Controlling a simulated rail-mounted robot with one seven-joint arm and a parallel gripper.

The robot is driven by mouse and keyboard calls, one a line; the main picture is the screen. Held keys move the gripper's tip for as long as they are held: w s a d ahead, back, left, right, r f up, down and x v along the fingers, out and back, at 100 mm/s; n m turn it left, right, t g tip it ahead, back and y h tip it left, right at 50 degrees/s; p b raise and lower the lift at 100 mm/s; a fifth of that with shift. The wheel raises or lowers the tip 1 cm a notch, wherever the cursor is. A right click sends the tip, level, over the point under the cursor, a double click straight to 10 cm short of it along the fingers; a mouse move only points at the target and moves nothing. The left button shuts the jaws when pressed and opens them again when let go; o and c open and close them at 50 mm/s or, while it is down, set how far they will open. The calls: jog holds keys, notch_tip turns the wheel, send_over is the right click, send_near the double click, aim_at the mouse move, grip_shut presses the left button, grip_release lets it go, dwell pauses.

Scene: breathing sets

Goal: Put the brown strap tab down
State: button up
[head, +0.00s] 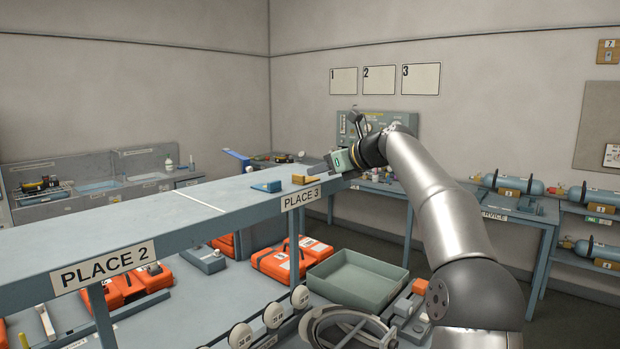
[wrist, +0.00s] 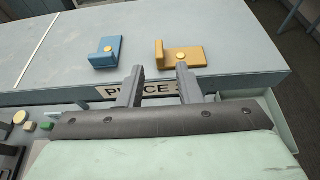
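The brown strap tab (head: 305,179), an ochre-brown L-shaped piece with a yellow round stud, lies on the bench top near the front edge above the PLACE 3 label. It also shows in the wrist view (wrist: 190,56), just beyond my fingertips. My gripper (wrist: 159,70) is open, with its two dark fingers apart and nothing seen held between them. The right fingertip overlaps the tab's near edge in the picture; I cannot tell whether they touch. In the head view my gripper (head: 321,167) is just right of the tab.
A similar blue tab (head: 267,186) lies left of the brown one, also in the wrist view (wrist: 107,53). The bench top (head: 130,222) is otherwise mostly clear leftward, with a white dividing line. Below it are a green-grey tray (head: 357,290) and orange cases (head: 282,264).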

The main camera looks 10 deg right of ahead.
jog(key=v, duration=0.6)
jog(key=shift+s+d+b, duration=0.15)
jog(key=shift+s+b, duration=0.1)
jog(key=shift+b, duration=0.15)
jog(key=s+a+f+n+g+h, duration=0.2)
jog(key=s+a+f+n+g, duration=0.1)
jog(key=s+a+f+n, duration=0.5)
jog(key=s+a+f+n+g+h, duration=0.2)
jog(key=s+a+f+n, duration=0.25)
jog(key=f, duration=0.45)
jog(key=s+d+f+n+g+h, duration=0.1)
jog(key=s+f+n+g+h, duration=0.1)
jog(key=s+f+n, duration=0.6)
jog(key=s+d+f+n+g+h, duration=0.2)
jog(key=s+f+n, duration=0.6)
jog(key=s, duration=1.4)
notch_tip(320, 180, down, 6)
jog(key=shift+r+g, duration=0.15)
jog(key=shift+g, duration=0.25)
